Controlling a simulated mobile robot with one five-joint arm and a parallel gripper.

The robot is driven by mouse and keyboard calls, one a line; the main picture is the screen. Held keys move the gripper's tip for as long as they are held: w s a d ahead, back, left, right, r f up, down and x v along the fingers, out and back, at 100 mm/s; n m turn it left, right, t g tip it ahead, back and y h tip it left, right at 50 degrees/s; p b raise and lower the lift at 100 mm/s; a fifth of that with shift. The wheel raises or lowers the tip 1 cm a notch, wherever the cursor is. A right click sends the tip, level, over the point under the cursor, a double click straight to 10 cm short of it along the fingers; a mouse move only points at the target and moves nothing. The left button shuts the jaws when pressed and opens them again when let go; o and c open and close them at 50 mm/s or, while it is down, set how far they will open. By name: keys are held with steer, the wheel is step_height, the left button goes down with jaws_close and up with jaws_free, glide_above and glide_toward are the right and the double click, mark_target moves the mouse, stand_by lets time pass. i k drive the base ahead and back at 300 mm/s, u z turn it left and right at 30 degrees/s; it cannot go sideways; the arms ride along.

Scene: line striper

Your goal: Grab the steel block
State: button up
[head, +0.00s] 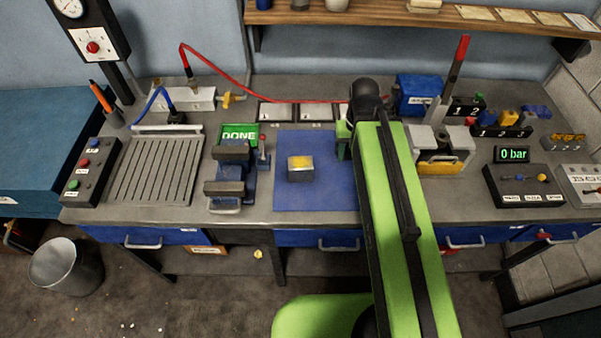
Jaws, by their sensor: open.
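The steel block (301,174) is a small grey block with a yellow patch on its upper face. It sits on the blue mat (325,198) in the middle of the workbench, with clear mat around it. My green arm reaches over the bench from the front, just right of the mat. My gripper (344,150) is at the far end of the arm, to the right of and beyond the block, apart from it. It is open and holds nothing that I can see. The arm hides part of the gripper and the mat's right edge.
A blue and grey vise (231,178) stands close to the left of the mat. A grooved plate (156,171) and a button box (90,170) are farther left. A yellow-grey fixture (443,158) stands right of my arm. A red hose (240,84) crosses behind.

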mark_target(300, 167)
steer(key=k, duration=1.75)
steer(key=u, duration=0.15)
steer(key=i, duration=0.85)
steer(key=u, duration=1)
steer(key=i, duration=0.9)
steer(key=u, duration=0.6)
